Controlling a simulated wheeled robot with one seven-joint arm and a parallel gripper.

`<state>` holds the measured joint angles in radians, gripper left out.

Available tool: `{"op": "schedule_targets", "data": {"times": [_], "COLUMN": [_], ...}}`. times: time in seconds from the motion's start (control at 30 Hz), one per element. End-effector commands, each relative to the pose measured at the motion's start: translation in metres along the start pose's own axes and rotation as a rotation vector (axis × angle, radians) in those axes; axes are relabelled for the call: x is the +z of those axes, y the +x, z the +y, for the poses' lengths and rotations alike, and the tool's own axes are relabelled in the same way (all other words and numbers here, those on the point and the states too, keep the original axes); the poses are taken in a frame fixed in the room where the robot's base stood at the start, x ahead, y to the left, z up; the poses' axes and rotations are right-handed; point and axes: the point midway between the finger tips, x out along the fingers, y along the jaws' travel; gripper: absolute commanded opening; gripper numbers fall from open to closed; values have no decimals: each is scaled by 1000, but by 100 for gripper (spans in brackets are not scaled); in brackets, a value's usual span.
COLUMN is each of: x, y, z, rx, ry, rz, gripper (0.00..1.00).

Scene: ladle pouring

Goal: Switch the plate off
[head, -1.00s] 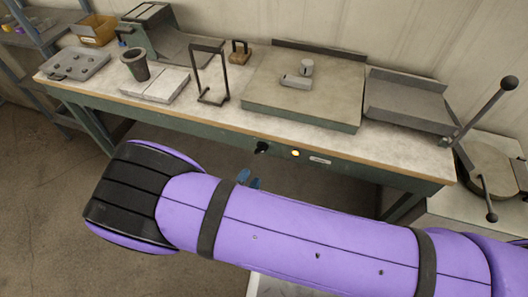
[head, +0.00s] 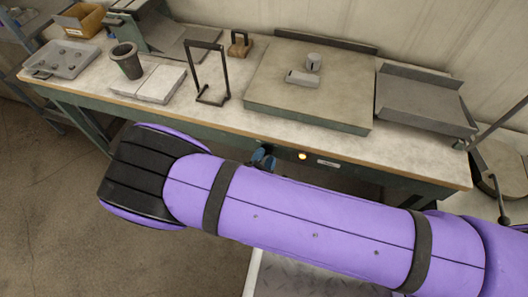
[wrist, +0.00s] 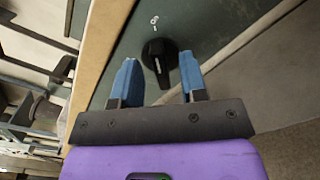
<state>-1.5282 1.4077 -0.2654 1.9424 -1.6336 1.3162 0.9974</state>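A black rotary knob (wrist: 160,56) with a pale pointer line sits on the green front panel under the bench top, with a small white symbol beside it. My gripper (wrist: 159,80) is open in the wrist view, its two blue fingers apart on either side of the knob's near edge; I cannot tell whether they touch it. In the head view my gripper (head: 263,160) is at the bench front, where the knob is mostly hidden. A lit yellow lamp (head: 302,156) is to its right. The large grey plate (head: 275,88) lies on the bench above.
A grey block (head: 302,79) and a small cup (head: 314,62) stand on the plate. A dark wire stand (head: 207,75), a dark crucible (head: 127,61), pale slabs (head: 160,84) and an open metal tray (head: 420,99) share the bench. The wooden bench edge (wrist: 96,55) is left of my fingers.

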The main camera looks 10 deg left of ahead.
Motion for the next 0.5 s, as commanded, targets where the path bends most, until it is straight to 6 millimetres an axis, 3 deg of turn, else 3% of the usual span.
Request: {"op": "schedule_targets", "data": {"times": [0.27, 0.4, 0.43, 0.5], "x": [0, 0, 0, 0], "y": [0, 0, 0, 0], "z": [0, 0, 0, 0], "rx": [0, 0, 0, 0], "ry": [1, 1, 1, 1], "rz": [0, 0, 0, 0], "gripper": [37, 5, 0, 0]}}
